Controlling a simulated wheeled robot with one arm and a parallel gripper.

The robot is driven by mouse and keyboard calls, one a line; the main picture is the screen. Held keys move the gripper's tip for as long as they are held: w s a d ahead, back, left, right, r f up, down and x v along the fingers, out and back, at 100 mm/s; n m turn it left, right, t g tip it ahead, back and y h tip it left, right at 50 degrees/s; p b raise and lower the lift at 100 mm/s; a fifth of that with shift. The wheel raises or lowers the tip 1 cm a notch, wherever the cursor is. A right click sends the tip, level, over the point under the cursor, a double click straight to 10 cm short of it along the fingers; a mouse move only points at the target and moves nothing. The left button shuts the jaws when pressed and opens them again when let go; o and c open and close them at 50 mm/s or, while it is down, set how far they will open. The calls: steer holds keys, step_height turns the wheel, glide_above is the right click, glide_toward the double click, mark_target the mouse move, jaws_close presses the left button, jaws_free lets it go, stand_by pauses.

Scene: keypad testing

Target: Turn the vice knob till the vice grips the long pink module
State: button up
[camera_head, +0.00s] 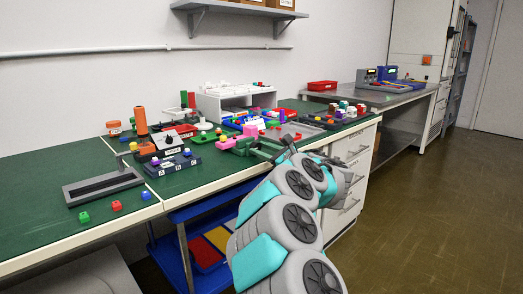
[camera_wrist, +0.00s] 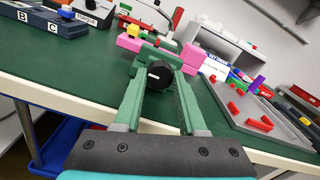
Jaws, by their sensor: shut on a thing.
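The vice (camera_wrist: 172,56) is green and stands near the front edge of the green bench; it also shows in the head view (camera_head: 243,145). Its round black knob (camera_wrist: 160,73) faces me and carries a small white mark. The long pink module (camera_wrist: 190,57) lies crosswise in the vice, its ends sticking out left and right; it also shows in the head view (camera_head: 225,143). Whether the vice jaws touch it, I cannot tell. My gripper (camera_wrist: 160,82) is shut on the knob, one finger at each side. In the head view my gripper (camera_head: 275,150) reaches in from the right.
A grey tray (camera_wrist: 250,117) with red pieces lies to the right. A dark block marked B and C (camera_wrist: 40,20) is at the left. A white shelf unit (camera_wrist: 225,45) stands behind. Bare green bench surface (camera_wrist: 85,60) lies left of the vice.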

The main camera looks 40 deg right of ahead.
jaws_close()
steer(key=shift+m, duration=0.3)
steer(key=shift+m, duration=0.9)
steer(key=m, duration=0.3)
steer(key=shift+m, duration=0.4)
steer(key=m+p, duration=0.1)
steer(key=m, duration=0.5)
steer(key=shift+p, duration=0.4)
steer(key=o, duration=0.8)
jaws_free()
